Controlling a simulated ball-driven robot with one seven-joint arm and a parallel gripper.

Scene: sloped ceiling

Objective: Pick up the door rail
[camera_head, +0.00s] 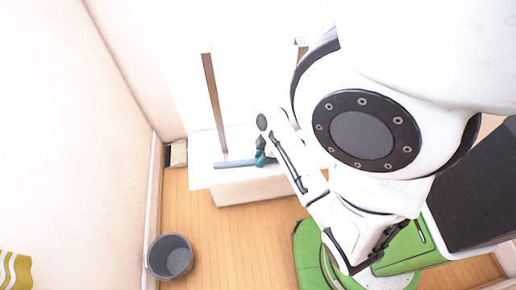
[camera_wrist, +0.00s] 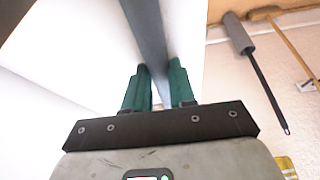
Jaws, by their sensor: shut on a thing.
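The door rail is a long, straight grey-blue bar (camera_head: 234,163). In the head view its left part shows over the top of a white bench-like unit (camera_head: 203,174). My gripper (camera_head: 260,158) is at the bar's right end in that view, with its green fingers around it. In the wrist view the rail (camera_wrist: 148,35) runs from the top edge down between the two green fingers of my gripper (camera_wrist: 162,75), which are shut on it. I cannot tell whether the rail touches the white surface. My arm hides the right part of the unit.
A brown upright post (camera_head: 213,105) stands at the unit's back, close to the rail. A dark grey bin (camera_head: 170,257) stands on the wooden floor (camera_head: 225,245) at the lower left. In the wrist view, a grey-headed tool with a black handle (camera_wrist: 238,35) shows at the upper right.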

